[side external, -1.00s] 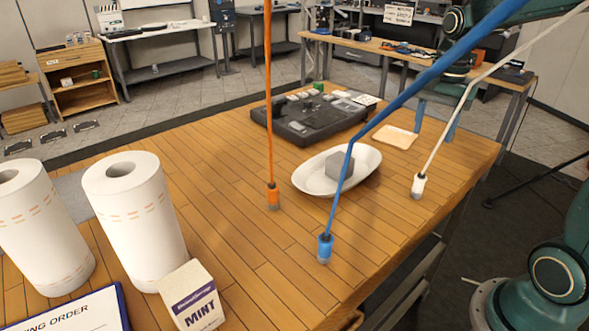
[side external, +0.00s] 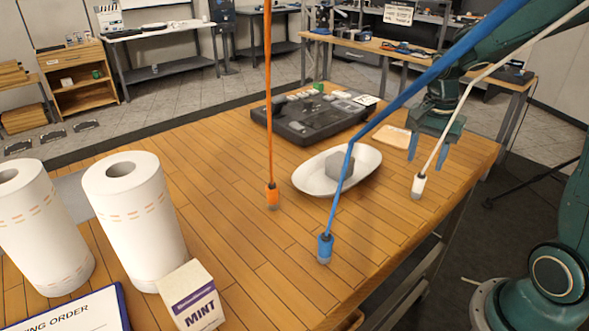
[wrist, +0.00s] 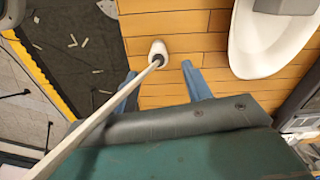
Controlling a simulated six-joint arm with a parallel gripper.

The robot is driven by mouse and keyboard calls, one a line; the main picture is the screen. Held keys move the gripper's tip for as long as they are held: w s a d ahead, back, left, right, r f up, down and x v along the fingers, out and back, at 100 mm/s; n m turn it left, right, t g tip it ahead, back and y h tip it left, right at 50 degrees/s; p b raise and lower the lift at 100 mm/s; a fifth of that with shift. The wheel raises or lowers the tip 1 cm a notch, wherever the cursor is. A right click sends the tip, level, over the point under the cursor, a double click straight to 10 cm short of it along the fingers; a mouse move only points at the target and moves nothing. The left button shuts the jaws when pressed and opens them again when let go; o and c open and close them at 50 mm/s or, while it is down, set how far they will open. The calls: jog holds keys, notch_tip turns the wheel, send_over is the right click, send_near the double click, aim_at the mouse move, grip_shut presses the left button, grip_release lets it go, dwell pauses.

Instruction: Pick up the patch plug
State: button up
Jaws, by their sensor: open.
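Three plugs stand on the wooden table, each on its own cable: an orange plug (side external: 272,196), a blue plug (side external: 324,249) and a white plug (side external: 418,187). The pictures do not show which is called the patch plug. The white plug also shows in the wrist view (wrist: 158,48), just beyond and roughly centred between my blue fingertips. My gripper (side external: 427,160) is open and empty, above the table behind the white plug in the side view. In the wrist view my gripper (wrist: 160,74) has the white cable running between its fingers.
A white oval dish (side external: 305,183) holding a grey block (side external: 340,164) stands beside the white plug. A dark console (side external: 310,119) and a small tan tray (side external: 388,139) lie behind. Paper rolls (side external: 135,220) and a MINT box (side external: 192,295) stand at left. The table edge is close on the right.

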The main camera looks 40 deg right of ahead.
aim_at(421, 176)
jog(key=shift+f, duration=0.75)
jog(key=shift+s+f, duration=0.1)
jog(key=shift+f, duration=2.5)
jog(key=c, duration=1.1)
jog(key=shift+o, duration=0.2)
jog(key=shift+r, duration=0.15)
notch_tip(421, 176, up, 20)
